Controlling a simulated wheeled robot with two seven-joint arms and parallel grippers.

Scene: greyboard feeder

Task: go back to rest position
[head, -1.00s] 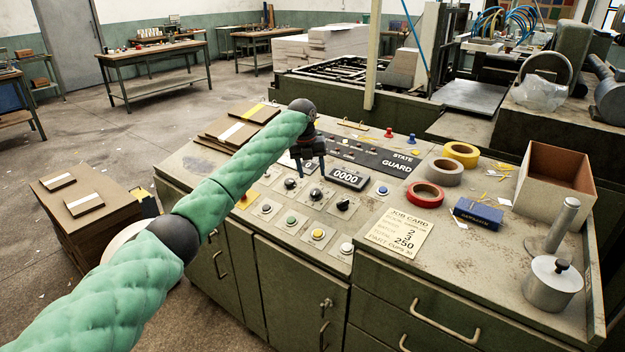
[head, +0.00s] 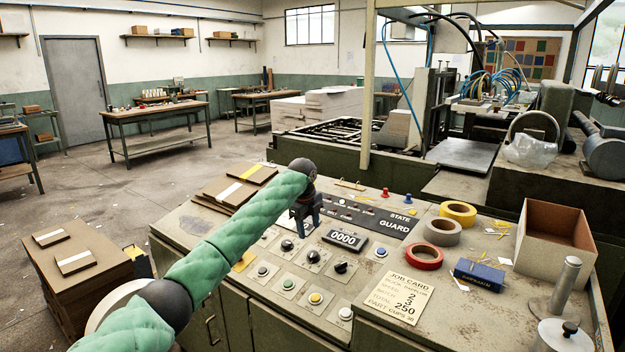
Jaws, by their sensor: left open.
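My left arm, in a green quilted sleeve, reaches in from the lower left of the head view. My left gripper (head: 306,222) is dark, open and empty. It hangs over the control panel, in front of the black GUARD strip (head: 372,217) and left of the 0000 counter (head: 345,239). Whether its fingertips touch the panel is hard to tell. My right gripper is not in view.
Greyboard stacks (head: 240,186) lie behind my arm. Tape rolls (head: 424,257), a blue box (head: 479,275) and an open carton (head: 553,244) stand on the right. A board pile (head: 75,278) stands at lower left. Open floor lies beyond.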

